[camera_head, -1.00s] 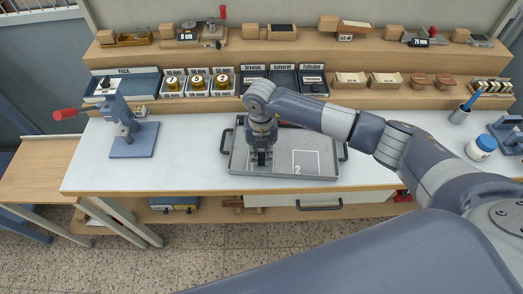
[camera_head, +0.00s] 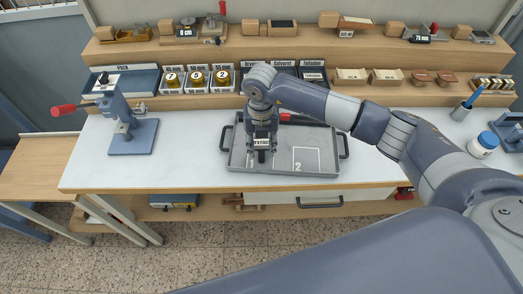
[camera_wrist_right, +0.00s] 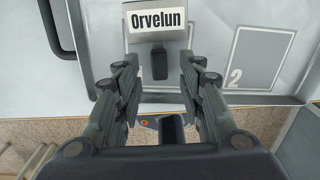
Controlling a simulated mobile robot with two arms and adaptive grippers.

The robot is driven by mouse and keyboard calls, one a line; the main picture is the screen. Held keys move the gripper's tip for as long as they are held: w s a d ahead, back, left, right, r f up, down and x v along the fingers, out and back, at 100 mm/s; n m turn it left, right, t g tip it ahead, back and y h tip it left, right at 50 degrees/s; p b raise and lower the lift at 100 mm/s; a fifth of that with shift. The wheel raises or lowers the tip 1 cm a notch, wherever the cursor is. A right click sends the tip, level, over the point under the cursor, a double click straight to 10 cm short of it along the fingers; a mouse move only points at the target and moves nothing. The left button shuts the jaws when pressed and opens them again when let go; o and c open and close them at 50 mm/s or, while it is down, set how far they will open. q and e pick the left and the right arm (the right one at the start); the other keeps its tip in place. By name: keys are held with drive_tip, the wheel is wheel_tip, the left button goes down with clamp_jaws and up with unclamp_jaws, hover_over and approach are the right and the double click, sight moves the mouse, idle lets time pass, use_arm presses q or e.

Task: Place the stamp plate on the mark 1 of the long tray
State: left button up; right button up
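The stamp plate, with a white label reading "Orvelun" and a dark tab, lies in the left part of the long grey tray (camera_head: 325,170). In the head view the right gripper (camera_head: 262,153) is over the tray's left half. My left gripper is out of view.
A blue press with a red handle (camera_head: 130,130) stands on the left of the white bench. Shelves with labelled bins (camera_head: 197,78) and wooden blocks run behind. A white jar (camera_head: 484,145) stands at the right. The bench between press and tray is clear.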

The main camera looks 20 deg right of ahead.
sight(261, 154)
wheel_tip(261, 154, up, 9)
drive_tip(key=b, duration=0.2)
drive_tip(key=shift+a, duration=0.15)
idle(0.3)
